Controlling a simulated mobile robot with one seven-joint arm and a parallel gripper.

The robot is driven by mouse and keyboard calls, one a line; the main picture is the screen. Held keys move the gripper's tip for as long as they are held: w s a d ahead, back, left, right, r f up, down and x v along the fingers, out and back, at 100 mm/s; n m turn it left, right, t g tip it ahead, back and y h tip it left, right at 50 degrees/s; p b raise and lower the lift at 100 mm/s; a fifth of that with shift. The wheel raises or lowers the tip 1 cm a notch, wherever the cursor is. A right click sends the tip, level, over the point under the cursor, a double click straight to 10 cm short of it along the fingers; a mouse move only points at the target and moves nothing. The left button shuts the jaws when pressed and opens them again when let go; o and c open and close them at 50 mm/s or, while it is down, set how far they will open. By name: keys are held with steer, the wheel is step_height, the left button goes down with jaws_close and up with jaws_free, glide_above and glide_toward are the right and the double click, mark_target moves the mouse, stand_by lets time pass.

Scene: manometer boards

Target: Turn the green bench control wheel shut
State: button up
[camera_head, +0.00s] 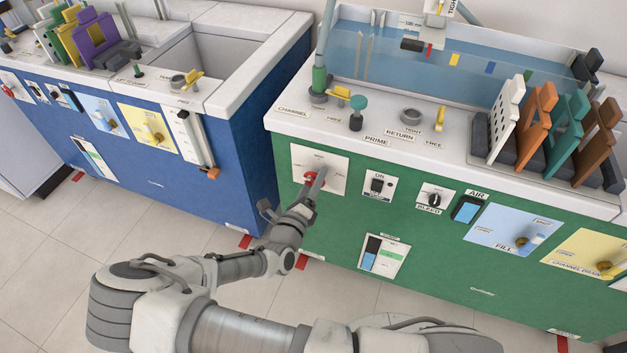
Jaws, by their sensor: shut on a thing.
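The green bench (455,255) stands at the right with its front facing me. Its control wheel (309,179) is small and red, on a white panel (334,161) at the left end of the green front. My gripper (317,182) is at the wheel, shut on it. The fingers and wrist cover much of the wheel, so its turn position and the lettering around it cannot be read.
Right of the wheel are an ON switch (377,186), a BLEED knob (434,198), an AIR switch (466,209) and a blue FILL panel (514,232). A gauge card (384,256) is below. The blue bench (165,180) stands left, across a narrow gap.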

steer(key=shift+r+p, duration=0.1)
steer(key=shift+p, duration=0.2)
steer(key=m+p, duration=0.3)
steer(key=shift+r, duration=0.15)
steer(key=m+p, duration=0.3)
steer(key=m, duration=0.2)
steer(key=shift+m+p, duration=0.3)
steer(key=shift+p, duration=0.1)
steer(key=m+p, duration=0.2)
steer(key=m, duration=0.2)
steer(key=m+p, duration=0.1)
steer(key=m, duration=0.4)
steer(key=shift+f, duration=0.2)
steer(key=shift+m+p, duration=0.3)
steer(key=o, duration=1.3)
